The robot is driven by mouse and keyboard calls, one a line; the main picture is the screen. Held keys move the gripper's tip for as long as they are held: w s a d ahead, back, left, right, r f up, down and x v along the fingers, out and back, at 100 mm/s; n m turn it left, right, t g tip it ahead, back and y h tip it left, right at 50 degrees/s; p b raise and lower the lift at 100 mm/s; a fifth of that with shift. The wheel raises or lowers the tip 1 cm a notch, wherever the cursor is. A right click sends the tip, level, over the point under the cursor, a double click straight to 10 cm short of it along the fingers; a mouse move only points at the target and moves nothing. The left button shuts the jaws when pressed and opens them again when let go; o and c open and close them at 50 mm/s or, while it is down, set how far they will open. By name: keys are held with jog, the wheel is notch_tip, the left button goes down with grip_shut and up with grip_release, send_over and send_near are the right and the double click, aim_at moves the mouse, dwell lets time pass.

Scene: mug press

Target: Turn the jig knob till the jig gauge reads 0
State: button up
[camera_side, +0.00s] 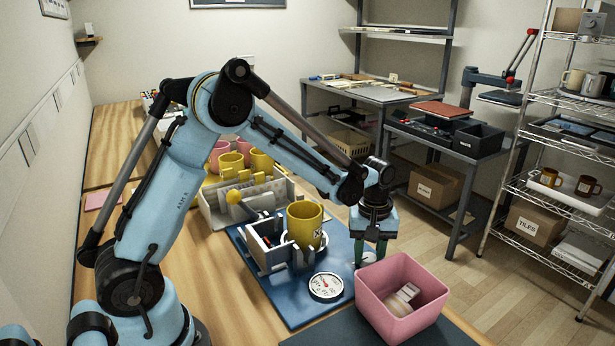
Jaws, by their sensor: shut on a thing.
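The jig gauge (326,286) is a round white dial with a red needle, lying at the front of the blue jig board (284,308). Its figures are too small to read. A yellow mug (305,224) stands upright in the grey jig (268,245), with a dark mark on its side. My gripper (370,256) points down at the right side of the board, right of the mug and behind the gauge. Its fingers are shut on what appears to be the jig knob, which they mostly hide.
A pink bin (398,272) with pale items inside stands close in front of my gripper, on a dark mat (350,330).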

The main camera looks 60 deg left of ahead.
aim_at(370, 257)
jog(key=m, duration=0.4)
jog(key=shift+m, duration=0.4)
jog(key=m, duration=0.4)
jog(key=shift+m, duration=0.3)
jog(key=m, duration=0.4)
jog(key=shift+d+m, duration=0.1)
jog(key=shift+m, duration=2)
jog(key=o, duration=1)
jog(key=shift+o, duration=0.2)
jog(key=shift+r, duration=0.1)
notch_tip(370, 257, up, 12)
